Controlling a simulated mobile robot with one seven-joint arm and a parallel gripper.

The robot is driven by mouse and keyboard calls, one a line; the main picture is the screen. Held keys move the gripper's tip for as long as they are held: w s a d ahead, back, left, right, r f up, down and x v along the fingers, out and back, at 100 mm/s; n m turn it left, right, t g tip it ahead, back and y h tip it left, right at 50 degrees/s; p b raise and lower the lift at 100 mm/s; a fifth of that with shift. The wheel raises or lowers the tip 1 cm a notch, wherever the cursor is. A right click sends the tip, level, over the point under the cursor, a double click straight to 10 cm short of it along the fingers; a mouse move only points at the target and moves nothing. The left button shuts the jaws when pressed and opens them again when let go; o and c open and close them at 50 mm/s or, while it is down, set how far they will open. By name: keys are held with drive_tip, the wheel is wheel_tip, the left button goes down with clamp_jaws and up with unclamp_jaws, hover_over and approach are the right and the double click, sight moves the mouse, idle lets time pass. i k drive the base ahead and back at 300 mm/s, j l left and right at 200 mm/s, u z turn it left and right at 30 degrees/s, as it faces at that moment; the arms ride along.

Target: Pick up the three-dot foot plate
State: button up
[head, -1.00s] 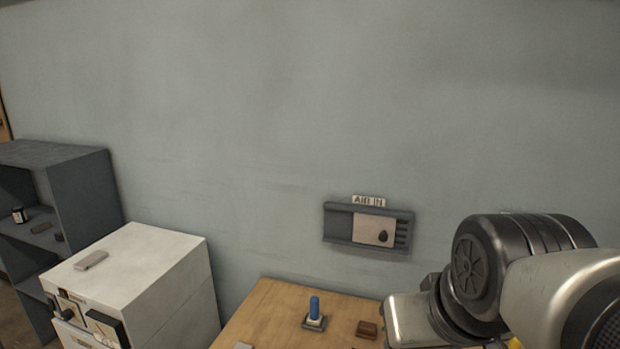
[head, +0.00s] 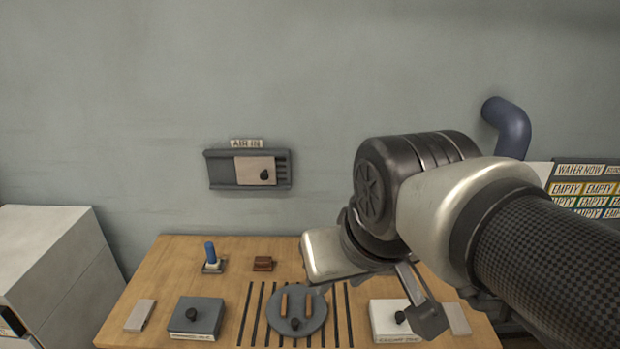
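I cannot make out three dots on any piece, so I cannot tell which one is the three-dot foot plate. A flat light-grey plate (head: 140,315) lies at the left of the wooden table (head: 165,272). Another flat light-grey plate (head: 457,319) lies at the right, partly behind my gripper. My gripper (head: 425,315) hangs over the table's right part, above a white block with a black knob (head: 390,320). Only part of its fingers shows, and I cannot see whether they are open or shut.
Behind are a blue peg (head: 210,254) and a small brown block (head: 263,264). A white cabinet (head: 45,265) stands left. An "AIR IN" panel (head: 225,172) is on the wall.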

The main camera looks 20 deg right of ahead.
sight(459, 327)
drive_tip(key=l+z, duration=0.1)
drive_tip(key=z, duration=1.4)
drive_tip(key=i+l+u, duration=0.15)
drive_tip(key=l+u, duration=0.2)
drive_tip(key=i+l+u, duration=0.15)
drive_tip(key=u, duration=0.15)
drive_tip(key=l+u, duration=0.35)
drive_tip(key=i+l, duration=0.05)
drive_tip(key=l, duration=0.05)
